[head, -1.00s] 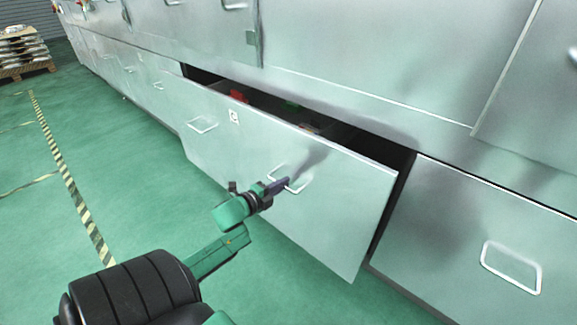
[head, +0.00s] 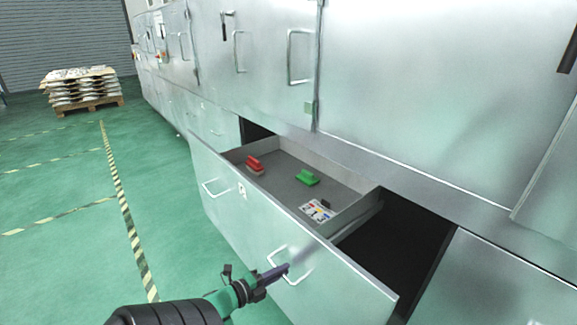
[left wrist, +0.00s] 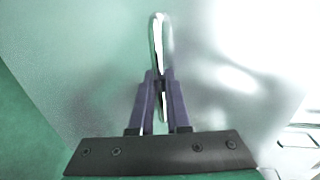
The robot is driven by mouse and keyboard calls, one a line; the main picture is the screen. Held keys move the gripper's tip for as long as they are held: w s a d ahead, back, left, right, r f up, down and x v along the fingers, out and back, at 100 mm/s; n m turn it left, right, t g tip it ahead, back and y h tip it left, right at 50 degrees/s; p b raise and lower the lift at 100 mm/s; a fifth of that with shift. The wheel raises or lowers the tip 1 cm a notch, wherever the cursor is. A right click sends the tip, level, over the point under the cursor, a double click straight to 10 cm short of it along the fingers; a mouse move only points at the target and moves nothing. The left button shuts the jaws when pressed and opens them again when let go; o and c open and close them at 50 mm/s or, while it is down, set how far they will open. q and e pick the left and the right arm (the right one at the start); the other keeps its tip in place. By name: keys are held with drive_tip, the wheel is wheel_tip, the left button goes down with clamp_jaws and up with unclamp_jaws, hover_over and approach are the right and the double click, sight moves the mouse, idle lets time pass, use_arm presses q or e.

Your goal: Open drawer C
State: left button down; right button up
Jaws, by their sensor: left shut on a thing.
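A wide metal drawer (head: 262,222) stands pulled out of the cabinet, with its inside showing. Its front has two handles and a small label (head: 242,191) that I cannot read clearly. My left gripper (head: 284,270) is at the right handle (head: 300,262) of this drawer. In the left wrist view the purple fingers (left wrist: 160,88) are shut on the handle (left wrist: 157,45), which runs up between them. A red item (head: 254,164), a green item (head: 308,177) and a card with coloured marks (head: 317,210) lie in the drawer. My right gripper is not in view.
Cabinet doors (head: 420,90) with handles stand above the drawer. A closed drawer front (head: 500,285) is at the lower right. A pallet of stacked sacks (head: 80,88) stands far left. Green floor with striped tape (head: 125,205) is clear on the left.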

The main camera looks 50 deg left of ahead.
use_arm(q)
drive_tip(key=shift+s, duration=0.45)
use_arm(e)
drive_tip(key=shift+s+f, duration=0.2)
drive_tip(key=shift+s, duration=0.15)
use_arm(q)
drive_tip(key=c, duration=0.9)
unclamp_jaws()
drive_tip(key=p+v, duration=0.2)
drive_tip(key=v, duration=1.2)
drive_tip(key=shift+s, duration=0.25)
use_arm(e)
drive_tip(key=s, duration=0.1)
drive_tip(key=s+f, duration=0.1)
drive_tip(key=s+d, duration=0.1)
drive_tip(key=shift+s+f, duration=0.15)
